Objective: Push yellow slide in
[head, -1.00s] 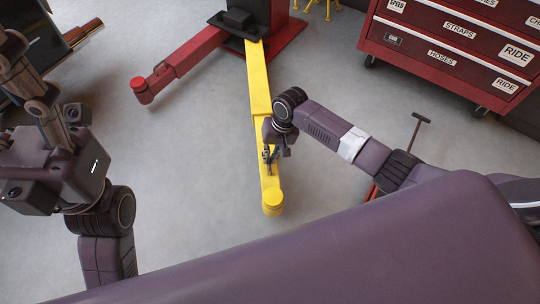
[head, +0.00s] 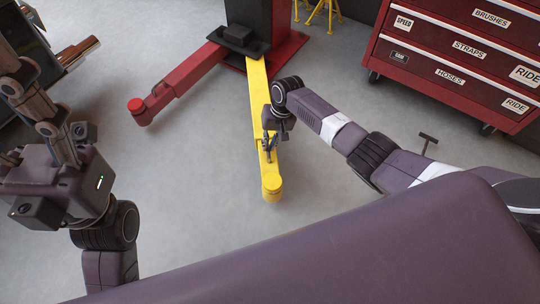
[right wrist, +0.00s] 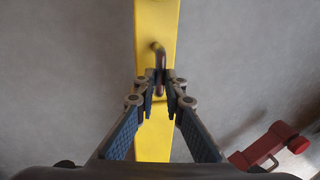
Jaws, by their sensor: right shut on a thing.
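The yellow slide (head: 270,178) is the lower section of a yellow lift arm (head: 259,95), with a round pad at its near end. A short length of it shows beyond the wider outer section. My right gripper (head: 268,150) is over the slide and shut on its dark handle (right wrist: 158,56), which stands up between the fingers in the right wrist view (right wrist: 160,88). The fingers hide the handle's lower part. My left gripper (head: 38,112) is raised at the left, away from the lift; its fingers are too unclear to judge.
The yellow arm joins a red lift post (head: 262,20). A red lift arm (head: 175,87) reaches left from it. A red drawer cabinet (head: 455,60) stands at the back right. Grey floor around the slide's end is clear.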

